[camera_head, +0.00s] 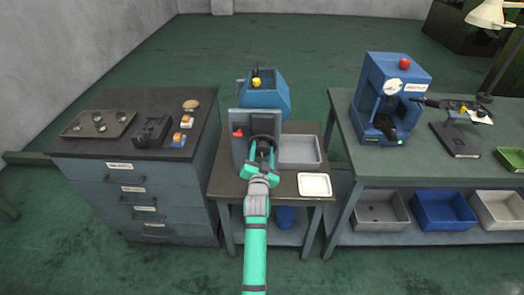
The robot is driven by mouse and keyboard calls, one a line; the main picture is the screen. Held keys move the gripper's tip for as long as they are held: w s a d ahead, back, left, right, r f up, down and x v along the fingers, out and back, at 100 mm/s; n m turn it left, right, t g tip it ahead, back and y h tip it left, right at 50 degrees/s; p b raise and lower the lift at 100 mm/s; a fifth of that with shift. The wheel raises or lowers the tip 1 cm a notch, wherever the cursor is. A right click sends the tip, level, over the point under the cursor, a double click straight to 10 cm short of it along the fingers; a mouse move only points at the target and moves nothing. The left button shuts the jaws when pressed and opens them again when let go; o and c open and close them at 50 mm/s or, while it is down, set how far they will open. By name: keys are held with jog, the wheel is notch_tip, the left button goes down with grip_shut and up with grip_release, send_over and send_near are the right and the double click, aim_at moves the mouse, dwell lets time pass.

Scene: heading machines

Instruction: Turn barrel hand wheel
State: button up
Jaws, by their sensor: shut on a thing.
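The machine on the middle table has a blue upper housing (262,97) and a grey front plate (241,148). A dark round hand wheel (262,138) sits on its front, partly hidden by my gripper. My gripper (262,156), on its teal arm reaching up from the bottom of the view, is at the lower part of the wheel and shut on it. The exact contact of the fingers is too small to see. A red knob (238,132) is left of the wheel. A yellow knob (256,82) is on top of the housing.
A grey tray (300,163) and a white tray (315,185) lie right of the wheel. A drawer cabinet (90,190) stands close on the left. A green workbench (345,150) with a blue press (395,75) stands on the right. Floor is free in front.

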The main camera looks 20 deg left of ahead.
jog(key=o, duration=1)
jog(key=shift+a, duration=0.1)
jog(key=shift+o, duration=0.2)
jog(key=v, duration=1)
jog(key=shift+s, duration=0.4)
jog(key=shift+f, duration=0.15)
jog(key=s+d+f+n+h, duration=0.1)
jog(key=s+d+f, duration=0.35)
jog(key=s, duration=0.35)
jog(key=s+d+f+g, duration=0.1)
jog(key=s+d+f, duration=0.3)
jog(key=s+d, duration=0.3)
jog(key=s+d+f+n+h, duration=0.1)
jog(key=s+d+f, duration=0.3)
jog(key=s, duration=0.5)
jog(key=s+d+r+h, duration=0.1)
jog(key=s+d+r, duration=0.1)
jog(key=s, duration=0.9)
jog(key=s+d+r+g+h, duration=0.1)
jog(key=s+d+r, duration=0.2)
jog(key=s, duration=0.9)
jog(key=shift+s+d+r+h, duration=0.2)
jog(key=shift+d+r+h, duration=0.05)
jog(key=shift+h, duration=0.05)
